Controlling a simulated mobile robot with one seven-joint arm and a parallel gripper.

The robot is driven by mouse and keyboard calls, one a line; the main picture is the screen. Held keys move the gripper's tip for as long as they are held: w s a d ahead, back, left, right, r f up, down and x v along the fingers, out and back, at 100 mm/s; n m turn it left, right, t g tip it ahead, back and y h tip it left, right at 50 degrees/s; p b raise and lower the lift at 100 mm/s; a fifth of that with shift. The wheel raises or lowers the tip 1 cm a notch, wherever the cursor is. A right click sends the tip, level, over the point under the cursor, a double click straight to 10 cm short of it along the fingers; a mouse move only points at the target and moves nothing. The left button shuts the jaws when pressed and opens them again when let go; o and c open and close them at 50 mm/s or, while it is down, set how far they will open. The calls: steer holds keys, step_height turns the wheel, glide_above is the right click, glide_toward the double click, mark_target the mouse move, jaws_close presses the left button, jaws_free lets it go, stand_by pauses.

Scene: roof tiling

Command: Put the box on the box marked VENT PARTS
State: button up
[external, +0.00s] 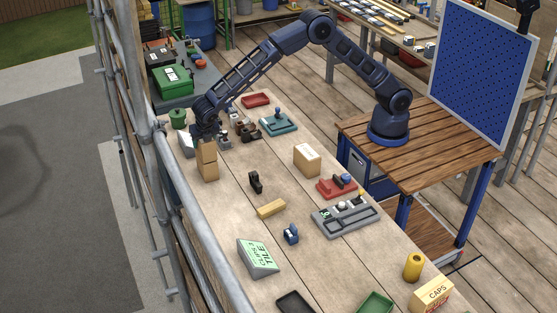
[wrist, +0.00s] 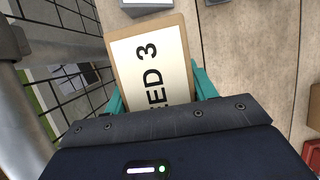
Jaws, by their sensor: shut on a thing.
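A tan cardboard box (external: 208,165) hangs upright under my gripper (external: 207,138) near the left edge of the workbench. Another cardboard box (external: 307,160) stands in the middle of the bench, right of my gripper. No VENT PARTS lettering is readable in either view.
A red tray with parts (external: 337,187) and a grey organiser (external: 345,216) lie near the middle box. A small black item (external: 256,182), a yellow block (external: 271,208) and a tilted sign (external: 258,258) lie in front. A CAPS box (external: 432,295) stands front right. Scaffold poles line the left edge.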

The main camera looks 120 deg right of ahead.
steer(key=shift+f, duration=0.15)
steer(key=shift+f, duration=0.1)
steer(key=o, duration=1.6)
